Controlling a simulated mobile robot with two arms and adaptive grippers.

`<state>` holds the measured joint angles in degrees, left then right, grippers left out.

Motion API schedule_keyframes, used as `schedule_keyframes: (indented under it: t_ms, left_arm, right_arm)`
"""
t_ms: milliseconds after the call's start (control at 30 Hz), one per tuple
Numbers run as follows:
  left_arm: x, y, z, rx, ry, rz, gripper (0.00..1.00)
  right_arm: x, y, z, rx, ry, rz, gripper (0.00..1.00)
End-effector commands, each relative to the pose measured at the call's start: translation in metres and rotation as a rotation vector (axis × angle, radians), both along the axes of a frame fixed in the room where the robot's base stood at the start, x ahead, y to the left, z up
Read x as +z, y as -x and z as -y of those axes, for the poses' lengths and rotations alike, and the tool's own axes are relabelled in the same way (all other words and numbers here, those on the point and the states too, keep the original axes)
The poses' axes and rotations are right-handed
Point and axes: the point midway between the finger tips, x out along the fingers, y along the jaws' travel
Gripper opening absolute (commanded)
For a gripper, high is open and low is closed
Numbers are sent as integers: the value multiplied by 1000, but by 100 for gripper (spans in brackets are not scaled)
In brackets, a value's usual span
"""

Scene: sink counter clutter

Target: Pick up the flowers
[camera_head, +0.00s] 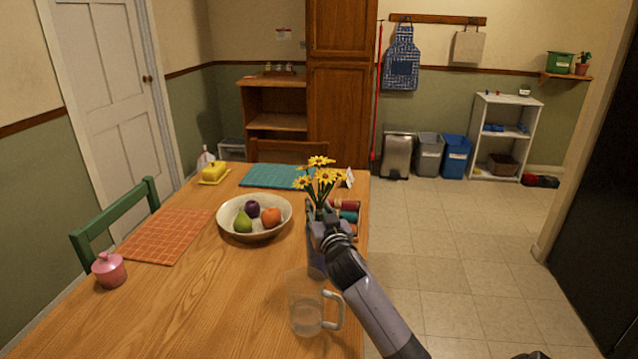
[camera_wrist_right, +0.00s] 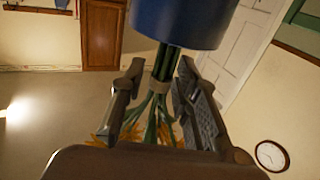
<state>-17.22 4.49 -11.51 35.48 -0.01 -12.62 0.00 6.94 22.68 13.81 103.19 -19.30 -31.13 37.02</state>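The yellow flowers (camera_head: 321,174) stand near the right edge of the wooden table, with their blooms above my right gripper (camera_head: 322,219). Their stems come out of a blue vase (camera_head: 315,264), partly covered by the gripper. The right wrist view appears upside down: the blue vase (camera_wrist_right: 178,20) is at the top and the green stems (camera_wrist_right: 164,66), with a tan band, run down from it. The fingers of my right gripper (camera_wrist_right: 160,72) are on both sides of the stems, with visible gaps. The blooms are mostly hidden there. My left gripper is not in view.
A clear glass mug (camera_head: 306,314) stands in front of the vase, close to my right arm. A fruit bowl (camera_head: 232,226) is to the left. Colored spools (camera_head: 347,205) lie just right of the flowers. The table's front left is mostly clear.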

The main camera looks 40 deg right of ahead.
Motion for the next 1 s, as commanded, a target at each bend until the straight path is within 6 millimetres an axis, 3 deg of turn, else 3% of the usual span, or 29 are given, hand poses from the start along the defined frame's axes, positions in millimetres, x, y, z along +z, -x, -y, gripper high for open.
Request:
schedule_keyframes:
  t_ms: [400, 833, 1000]
  left_arm:
    - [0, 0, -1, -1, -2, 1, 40]
    - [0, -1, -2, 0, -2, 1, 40]
    - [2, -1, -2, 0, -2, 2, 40]
  right_arm:
    - [0, 0, 0, 0, 0, 0, 0]
    - [1, 0, 0, 0, 0, 1, 0]
    - [12, 0, 0, 0, 1, 4, 0]
